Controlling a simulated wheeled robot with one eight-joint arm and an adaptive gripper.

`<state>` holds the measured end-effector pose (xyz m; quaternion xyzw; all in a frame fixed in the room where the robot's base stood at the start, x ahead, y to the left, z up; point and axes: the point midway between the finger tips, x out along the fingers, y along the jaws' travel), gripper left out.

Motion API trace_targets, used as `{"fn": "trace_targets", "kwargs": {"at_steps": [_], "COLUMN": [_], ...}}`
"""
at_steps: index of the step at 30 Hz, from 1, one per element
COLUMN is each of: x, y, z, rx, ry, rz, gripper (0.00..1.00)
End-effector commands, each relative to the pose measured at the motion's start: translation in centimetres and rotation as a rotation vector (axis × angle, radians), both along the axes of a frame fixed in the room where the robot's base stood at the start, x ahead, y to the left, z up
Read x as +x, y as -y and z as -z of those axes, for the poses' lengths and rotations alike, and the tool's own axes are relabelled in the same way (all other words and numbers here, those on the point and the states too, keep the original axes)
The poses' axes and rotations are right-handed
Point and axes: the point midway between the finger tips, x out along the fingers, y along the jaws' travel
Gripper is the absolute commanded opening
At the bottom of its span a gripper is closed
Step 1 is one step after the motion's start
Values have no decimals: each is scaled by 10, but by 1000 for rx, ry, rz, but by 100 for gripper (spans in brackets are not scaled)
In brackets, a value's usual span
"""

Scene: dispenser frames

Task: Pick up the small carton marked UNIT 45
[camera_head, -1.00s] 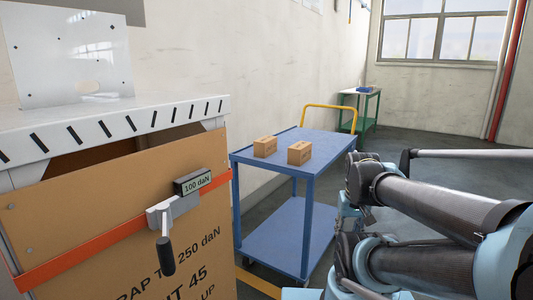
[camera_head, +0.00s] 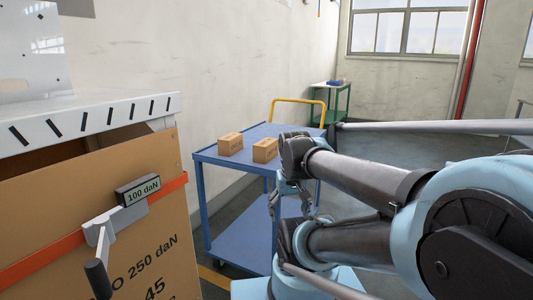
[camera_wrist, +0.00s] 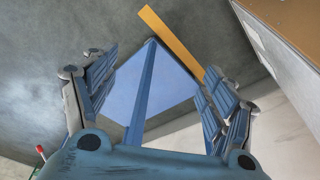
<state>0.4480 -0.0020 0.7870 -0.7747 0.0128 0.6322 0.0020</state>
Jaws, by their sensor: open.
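Two small brown cartons stand on the top of a blue cart (camera_head: 207,157) in the head view. One is the left carton (camera_head: 230,144); the other, the right carton (camera_head: 265,150), is just beside it with a gap between. Their print is too small to read, so I cannot tell which is UNIT 45. My gripper (camera_wrist: 155,88) is open and empty in the wrist view, with a blue cart leg and lower shelf seen beyond its fingers. Neither small carton shows in the wrist view. In the head view my arm links largely hide the gripper, low beside the cart.
A large strapped carton (camera_head: 160,225) reading "45" and "250 daN" fills the left under a white machine top (camera_head: 85,118). The cart has a yellow handle (camera_head: 298,102). A green table (camera_head: 331,105) stands far back. Open floor lies right of the cart.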

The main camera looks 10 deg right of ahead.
Motion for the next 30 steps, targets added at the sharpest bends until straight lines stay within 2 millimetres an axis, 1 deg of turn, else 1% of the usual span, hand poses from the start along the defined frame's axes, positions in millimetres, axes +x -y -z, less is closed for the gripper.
{"fn": "trace_targets", "kwargs": {"at_steps": [1,5,6,11,15,20,24,27,30], "x": [13,48,60,110,157,212,262,295,323], "y": [-3,-2,-2,-3,-5,-10,-18,-24,-30], "z": [-14,-53,-64,-107,-141,-175,-200,-214,-225], "rx": [-4,-16,-19,-31,-39,-47,-51,-52,-51], "ry": [3,17,21,42,63,93,122,142,160], "rz": [14,83,106,198,277,367,445,496,539], "gripper": [80,80,80,80,80,80,80,80,80]}}
